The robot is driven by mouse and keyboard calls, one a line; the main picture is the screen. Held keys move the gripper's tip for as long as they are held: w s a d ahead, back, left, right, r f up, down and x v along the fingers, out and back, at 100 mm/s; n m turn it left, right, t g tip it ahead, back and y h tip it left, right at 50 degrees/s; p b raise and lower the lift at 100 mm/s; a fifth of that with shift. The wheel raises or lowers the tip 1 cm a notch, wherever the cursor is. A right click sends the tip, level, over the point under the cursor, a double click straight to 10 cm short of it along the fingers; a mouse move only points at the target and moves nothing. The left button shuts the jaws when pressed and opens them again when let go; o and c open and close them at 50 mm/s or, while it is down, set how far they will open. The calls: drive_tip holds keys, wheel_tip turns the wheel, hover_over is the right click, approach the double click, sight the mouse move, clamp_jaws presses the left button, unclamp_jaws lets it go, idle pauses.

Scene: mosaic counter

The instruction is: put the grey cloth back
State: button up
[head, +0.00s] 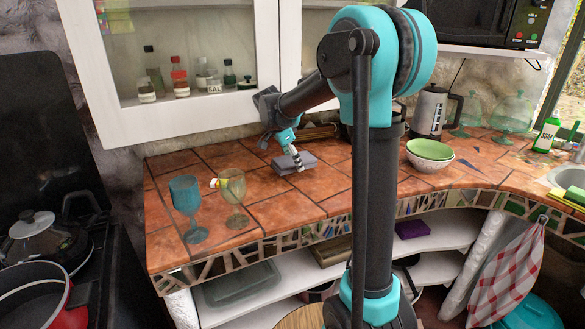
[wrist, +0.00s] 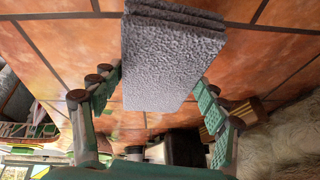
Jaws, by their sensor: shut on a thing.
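The grey cloth (head: 303,163) is a folded, textured block on or just above the tiled counter; I cannot tell whether it touches the tiles. My gripper (head: 293,153) reaches down to it from the upper left and is shut on it. In the wrist view the cloth (wrist: 172,62) fills the upper middle, between the two teal-padded fingers of my gripper (wrist: 158,98). Part of the cloth in the head view is hidden behind a finger.
A blue goblet (head: 187,203) and an amber glass (head: 233,193) stand left on the counter (head: 290,205). Stacked bowls (head: 430,152) and a kettle (head: 431,108) are to the right. A glass-fronted cabinet (head: 130,124) hangs behind. Tiles in front of the cloth are clear.

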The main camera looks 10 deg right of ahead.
sight(290, 160)
drive_tip(key=shift+w+f, duration=0.15)
drive_tip(key=shift+f, duration=1.6)
drive_tip(key=o, duration=1.2)
drive_tip(key=shift+f, duration=0.1)
drive_tip(key=v, duration=0.7)
drive_tip(key=shift+a+r, duration=0.1)
drive_tip(key=shift+r, duration=0.25)
